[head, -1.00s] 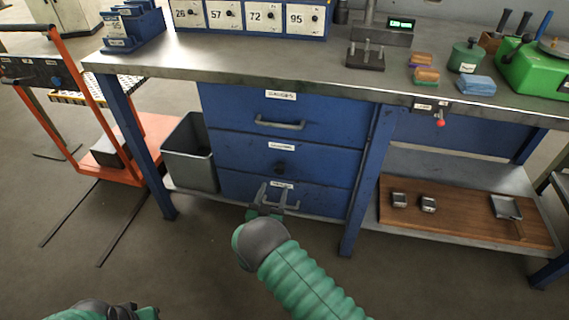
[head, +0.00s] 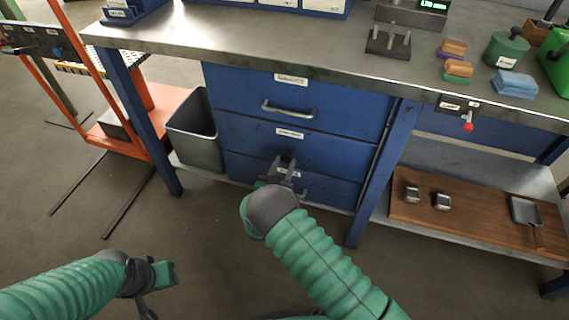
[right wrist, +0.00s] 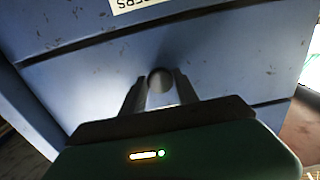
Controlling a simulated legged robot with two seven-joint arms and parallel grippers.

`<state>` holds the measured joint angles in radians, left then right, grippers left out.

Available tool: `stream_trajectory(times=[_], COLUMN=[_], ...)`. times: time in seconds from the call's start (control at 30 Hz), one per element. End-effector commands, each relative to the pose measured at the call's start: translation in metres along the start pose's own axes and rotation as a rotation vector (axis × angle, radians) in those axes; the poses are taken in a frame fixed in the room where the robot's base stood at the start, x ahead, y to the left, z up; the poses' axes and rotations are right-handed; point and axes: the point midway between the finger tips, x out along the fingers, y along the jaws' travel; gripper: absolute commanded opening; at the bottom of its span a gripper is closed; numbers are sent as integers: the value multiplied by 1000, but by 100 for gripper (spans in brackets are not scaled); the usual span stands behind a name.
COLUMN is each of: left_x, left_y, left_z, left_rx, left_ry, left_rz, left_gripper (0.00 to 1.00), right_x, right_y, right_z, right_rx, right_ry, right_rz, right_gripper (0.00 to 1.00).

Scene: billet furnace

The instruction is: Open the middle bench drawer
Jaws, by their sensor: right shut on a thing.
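The blue middle bench drawer (head: 245,135) sits between the top and bottom drawers, and its front looks flush with them. Its round dark knob (right wrist: 160,80) shows in the right wrist view, between the two fingers. My right gripper (head: 284,165) is shut on this knob, reaching in from below; in the head view it mostly hides the knob. The fingers also show in the right wrist view (right wrist: 160,92). My left gripper (head: 160,285) is low at the left, over the floor and away from the bench; its jaw opening is unclear.
The top drawer (head: 350,105) has a bar handle (head: 287,109). The bottom drawer (head: 330,190) is partly behind my right gripper. A grey bin (head: 195,140) stands left of the drawers, and a bench leg (head: 385,175) stands right. The floor in front is open.

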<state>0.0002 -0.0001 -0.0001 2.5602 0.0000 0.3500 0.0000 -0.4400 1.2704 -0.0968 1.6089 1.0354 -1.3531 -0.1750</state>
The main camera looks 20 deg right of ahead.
Motion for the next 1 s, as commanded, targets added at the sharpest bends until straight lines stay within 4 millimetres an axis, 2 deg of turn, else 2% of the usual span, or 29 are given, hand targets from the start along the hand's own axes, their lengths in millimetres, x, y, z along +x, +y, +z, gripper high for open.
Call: stream_trajectory(times=[0.03,0.13,1.0], left_x=[0,0,0], left_y=[0,0,0], left_z=[0,0,0], left_rx=[0,1,0], left_ry=[0,0,0], left_rz=[0,0,0], left_gripper=[36,36,36], right_x=[1,1,2], right_y=[0,0,0], right_z=[0,0,-1], right_rx=[0,-1,0], right_ry=[1,1,3], right_rz=[1,2,2], right_gripper=[12,0,0])
